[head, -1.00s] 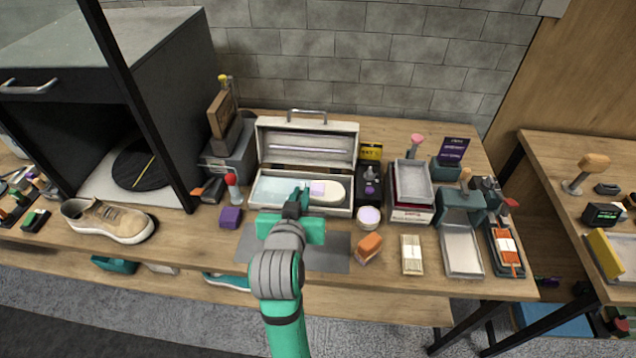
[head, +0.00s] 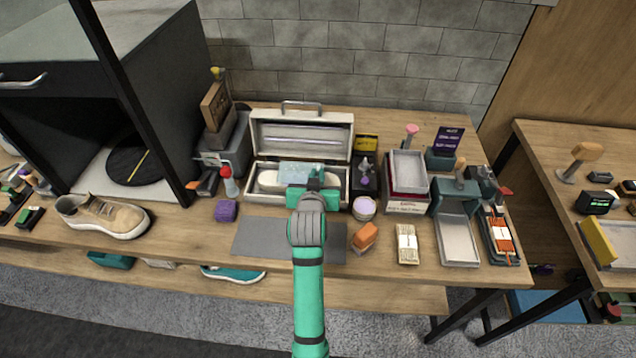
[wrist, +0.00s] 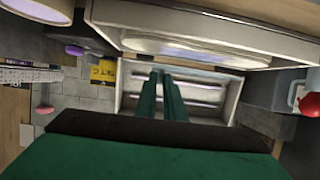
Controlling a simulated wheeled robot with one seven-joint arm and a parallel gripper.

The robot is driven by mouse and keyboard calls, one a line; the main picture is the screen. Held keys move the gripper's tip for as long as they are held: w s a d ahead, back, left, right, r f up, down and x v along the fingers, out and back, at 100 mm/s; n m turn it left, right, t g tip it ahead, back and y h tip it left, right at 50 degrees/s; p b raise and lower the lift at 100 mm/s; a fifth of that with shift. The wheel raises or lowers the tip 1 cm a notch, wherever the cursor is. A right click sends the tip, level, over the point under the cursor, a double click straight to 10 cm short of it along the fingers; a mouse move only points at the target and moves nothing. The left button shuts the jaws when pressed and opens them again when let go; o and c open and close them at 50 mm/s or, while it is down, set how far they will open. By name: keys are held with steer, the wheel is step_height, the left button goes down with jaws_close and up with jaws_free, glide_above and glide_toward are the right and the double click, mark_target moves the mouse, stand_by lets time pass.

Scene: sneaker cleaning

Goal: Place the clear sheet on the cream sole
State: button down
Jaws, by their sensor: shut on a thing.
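The clear sheet (head: 297,172) is a pale blue, see-through rectangle just beyond my gripper in the head view. My gripper (head: 314,184) is shut on its near right part. The sheet overlaps the middle of the cream sole (head: 267,180), which lies lengthwise in the open light-coloured case (head: 254,160). I cannot tell whether the sheet touches the sole or is held just above it. The gripper and sheet hide the right part of the sole. In the wrist view the closed dark green fingers (wrist: 161,95) show, but I cannot make out the sheet.
The case lid stands raised behind the sole. A purple block (head: 226,210) and a red-topped bottle (head: 229,184) are left of the case. A round jar (head: 364,208) and an orange block (head: 364,237) are at right.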

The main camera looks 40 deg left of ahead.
step_height(320, 180, down, 2)
steer(key=shift+d+f, duration=0.1)
steer(key=shift+f, duration=0.25)
steer(key=shift+w+d+f, duration=0.1)
steer(key=c, duration=1.9)
jaws_free()
steer(key=shift+o, duration=0.2)
steer(key=v, duration=1.2)
